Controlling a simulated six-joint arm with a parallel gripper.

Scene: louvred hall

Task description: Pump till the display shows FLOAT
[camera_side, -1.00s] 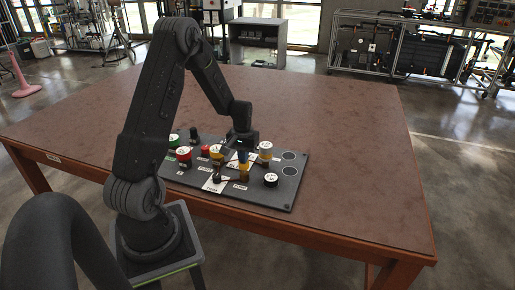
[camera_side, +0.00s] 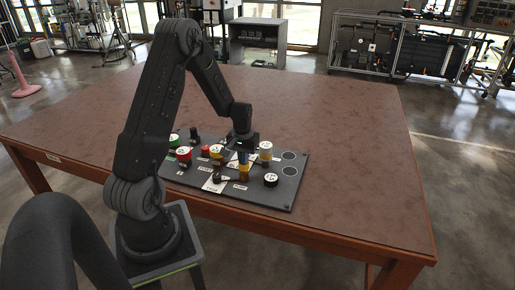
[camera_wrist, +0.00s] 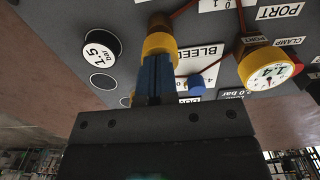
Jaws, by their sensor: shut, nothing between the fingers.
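My gripper (camera_side: 242,152) is shut, its blue fingers pointing down at the dark control panel (camera_side: 228,196). In the wrist view the shut blue fingers (camera_wrist: 155,80) line up with a yellow-collared brown post (camera_wrist: 158,42), touching it or just in front of it; I cannot tell which. This post also shows below the fingers in the side view (camera_side: 243,169). A blue knob (camera_wrist: 196,85) sits by a white plate marked BLEED. A yellow-rimmed gauge (camera_wrist: 268,70) reads about 1.4. No display showing FLOAT is legible, and I cannot make out which part is the pump.
The panel also carries a green button (camera_side: 174,140), a red button (camera_side: 183,153), a small red knob (camera_side: 206,150) and a black 1.5 bar cap (camera_wrist: 100,47). The brown table (camera_side: 340,130) is clear behind and right of the panel.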

